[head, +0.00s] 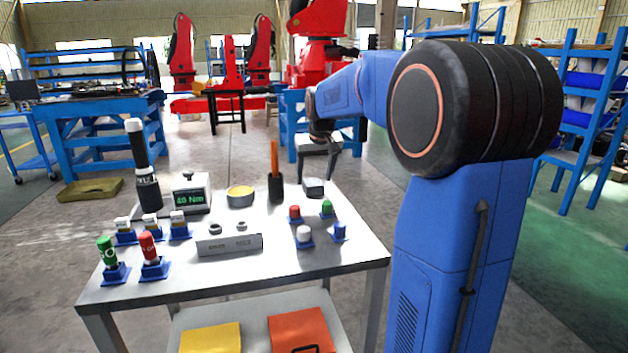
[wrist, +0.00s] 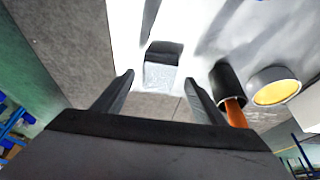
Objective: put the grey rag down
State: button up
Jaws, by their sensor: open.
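The grey rag (head: 314,188) is a small folded block lying on the white table top (head: 345,245) near its back right corner. It also shows in the wrist view (wrist: 162,72), with a dark upper side and a light grey side. My gripper (head: 315,179) is open just above and behind it in the head view. In the wrist view my gripper (wrist: 159,78) has its two fingers spread, with the rag lying beyond and between the tips. The fingers look clear of the rag, and nothing is held.
A black cup with an orange-handled tool (head: 275,180) stands close left of the rag. Beside it is a round yellow-topped tin (head: 240,196). Red, green, white and blue pieces (head: 304,236) stand in front. A torque display (head: 190,194) and black tool (head: 147,190) are further left.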

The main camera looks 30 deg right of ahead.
jog(key=v, duration=1)
